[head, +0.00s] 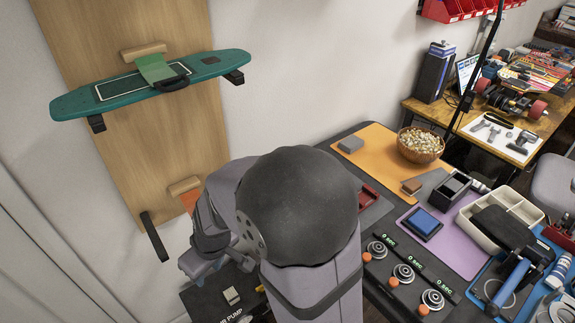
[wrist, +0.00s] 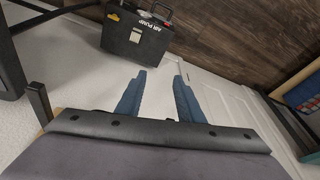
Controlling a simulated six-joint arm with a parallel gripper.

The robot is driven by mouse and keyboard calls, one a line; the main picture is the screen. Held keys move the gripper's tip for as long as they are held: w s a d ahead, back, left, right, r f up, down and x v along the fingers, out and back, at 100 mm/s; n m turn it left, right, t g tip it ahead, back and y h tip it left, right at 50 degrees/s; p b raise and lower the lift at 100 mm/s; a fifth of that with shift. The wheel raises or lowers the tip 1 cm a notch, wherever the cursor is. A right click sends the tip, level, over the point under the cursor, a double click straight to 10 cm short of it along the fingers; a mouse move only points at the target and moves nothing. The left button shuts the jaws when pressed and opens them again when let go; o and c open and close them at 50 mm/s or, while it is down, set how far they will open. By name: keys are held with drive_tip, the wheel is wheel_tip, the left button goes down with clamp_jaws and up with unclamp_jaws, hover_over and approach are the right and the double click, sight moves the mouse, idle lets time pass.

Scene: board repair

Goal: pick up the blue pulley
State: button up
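I cannot make out a blue pulley in either view; my arm hides part of the table in the head view. My gripper (wrist: 158,82) shows in the wrist view as two blue fingers, spread apart with nothing between them. They point over the pale floor, below a black case marked AIR PUMP (wrist: 138,38).
The workbench at the right holds an orange mat (head: 371,137), a purple mat (head: 465,258), a blue-topped block (head: 424,222), a wooden bowl (head: 420,146) and a cream divided tray (head: 524,209). Round metal devices (head: 403,273) line its near side. A teal skateboard deck (head: 130,90) hangs on the wall.

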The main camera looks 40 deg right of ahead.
drive_tip(key=w+r+n+t+p, duration=0.2)
drive_tip(key=w+r+t+p, duration=0.1)
drive_tip(key=w+r+p, duration=0.7)
drive_tip(key=w+d+f+m+t+h+b, duration=0.2)
drive_tip(key=w+d+f+m+h+b, duration=0.3)
drive_tip(key=w+d, duration=0.35)
drive_tip(key=shift+s+d+f+m+g+h+b, duration=0.4)
drive_tip(key=shift+d+f+m+h, duration=1.45)
drive_tip(key=shift+d, duration=2.6)
drive_tip(key=shift+s+d+f+m+g+h+b, duration=0.15)
drive_tip(key=shift+d+f+m+g+h, duration=0.55)
drive_tip(key=shift+d+m, duration=2.85)
drive_tip(key=shift+s+d+f+m+g+h+b, duration=0.3)
drive_tip(key=shift+d+f+m+h, duration=1.25)
drive_tip(key=shift+d, duration=3.8)
drive_tip(key=shift+w+r+n+h, duration=0.1)
drive_tip(key=shift+r+n+h, duration=0.1)
drive_tip(key=shift+n+h, duration=0.1)
drive_tip(key=c, duration=0.8)
